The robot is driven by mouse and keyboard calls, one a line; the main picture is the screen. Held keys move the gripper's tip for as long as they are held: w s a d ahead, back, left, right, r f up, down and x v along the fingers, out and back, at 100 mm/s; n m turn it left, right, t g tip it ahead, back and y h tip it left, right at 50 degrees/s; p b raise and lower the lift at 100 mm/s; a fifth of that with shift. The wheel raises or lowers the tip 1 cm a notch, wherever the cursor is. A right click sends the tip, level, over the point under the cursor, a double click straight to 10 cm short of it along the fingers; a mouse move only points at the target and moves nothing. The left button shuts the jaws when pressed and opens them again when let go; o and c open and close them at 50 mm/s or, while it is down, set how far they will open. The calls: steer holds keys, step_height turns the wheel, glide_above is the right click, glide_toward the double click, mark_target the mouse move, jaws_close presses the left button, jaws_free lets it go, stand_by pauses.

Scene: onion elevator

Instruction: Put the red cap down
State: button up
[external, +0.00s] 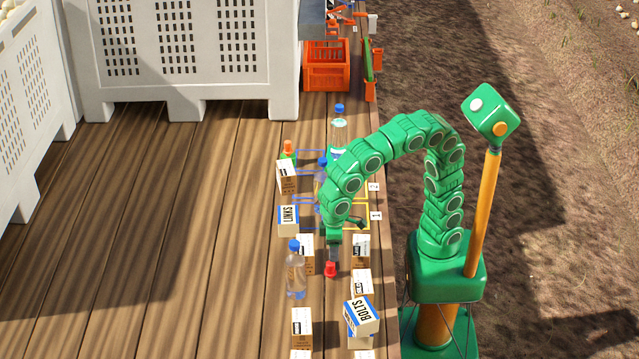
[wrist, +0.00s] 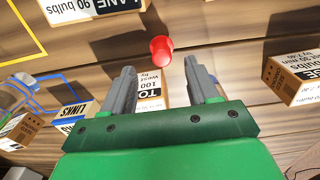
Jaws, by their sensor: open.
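The red cap (external: 330,269) is on the wooden deck, just below and in front of my gripper (external: 334,254). In the wrist view the red cap (wrist: 161,49) sits just beyond the two grey fingertips, roughly centred between them. My gripper (wrist: 160,68) is open, with a clear gap between its fingers and nothing held. I cannot tell exactly how high the fingertips are above the deck.
A clear bottle with a blue cap (external: 295,270) stands left of the red cap. An orange crate (external: 326,65) is farther back.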

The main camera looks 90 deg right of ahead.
mark_target(331, 266)
steer(key=shift+f, duration=1.6)
steer(key=shift+w+f, duration=0.25)
steer(key=shift+f, duration=1.05)
steer(key=shift+w+f, duration=0.2)
steer(key=shift+f, duration=1.1)
jaws_close()
